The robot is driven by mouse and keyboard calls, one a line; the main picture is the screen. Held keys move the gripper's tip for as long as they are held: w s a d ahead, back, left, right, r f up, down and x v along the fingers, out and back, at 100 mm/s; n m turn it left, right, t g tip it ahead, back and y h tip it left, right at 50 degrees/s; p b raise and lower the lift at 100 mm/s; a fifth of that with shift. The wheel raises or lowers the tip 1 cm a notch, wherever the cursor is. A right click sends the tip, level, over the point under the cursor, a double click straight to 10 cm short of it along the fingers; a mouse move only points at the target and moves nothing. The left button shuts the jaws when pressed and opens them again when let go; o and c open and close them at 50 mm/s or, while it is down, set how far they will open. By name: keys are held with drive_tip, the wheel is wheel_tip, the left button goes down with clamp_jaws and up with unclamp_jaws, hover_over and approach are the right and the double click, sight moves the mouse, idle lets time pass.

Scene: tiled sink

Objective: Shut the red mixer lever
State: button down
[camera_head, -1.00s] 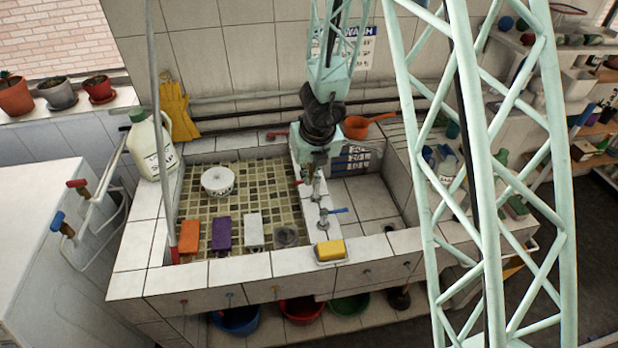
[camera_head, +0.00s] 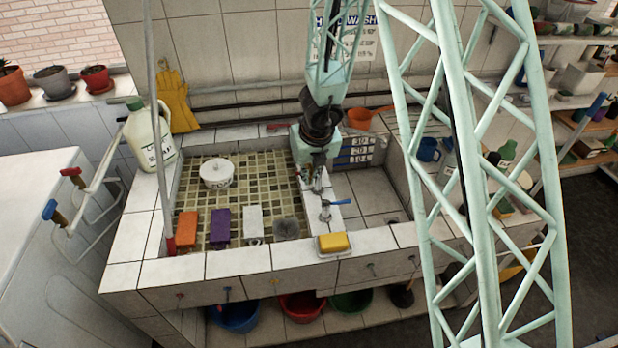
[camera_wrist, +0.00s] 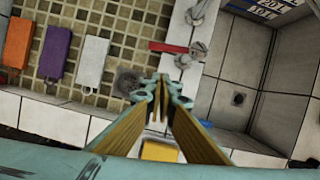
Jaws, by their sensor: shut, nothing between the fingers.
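The red mixer lever (camera_wrist: 168,47) lies in the wrist view as a flat red bar. It points left from a grey metal fitting (camera_wrist: 198,50) on the divider between the basins, towards the mosaic basin. My gripper (camera_wrist: 160,92) is shut and empty, below the lever in the wrist picture and apart from it there. In the head view my gripper (camera_head: 306,176) hangs over the divider and hides most of the red lever.
The left basin holds a white pot (camera_head: 217,173) and orange, purple (camera_head: 220,225) and white blocks. A yellow sponge (camera_head: 333,242) sits on the front rim. The right basin floor (camera_head: 370,188) is clear. A detergent jug (camera_head: 150,135) stands at left.

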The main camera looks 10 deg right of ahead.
drive_tip(key=shift+w+a+f+p, duration=0.1)
drive_tip(key=shift+w+f+p, duration=0.15)
drive_tip(key=shift+w+p, duration=0.35)
drive_tip(key=shift+w+a+f+p, duration=0.1)
drive_tip(key=shift+w+f+p, duration=0.2)
drive_tip(key=shift+w, duration=0.45)
drive_tip(key=shift+w+a+f+p, duration=0.1)
drive_tip(key=shift+w+f+p, duration=0.05)
drive_tip(key=shift+w+p, duration=0.45)
drive_tip(key=shift+w, duration=0.1)
drive_tip(key=shift+w+a+m+p, duration=0.25)
drive_tip(key=shift+w+m+p, duration=0.5)
drive_tip(key=shift+w+m, duration=0.05)
drive_tip(key=shift+s+f, duration=0.1)
drive_tip(key=shift+s, duration=0.05)
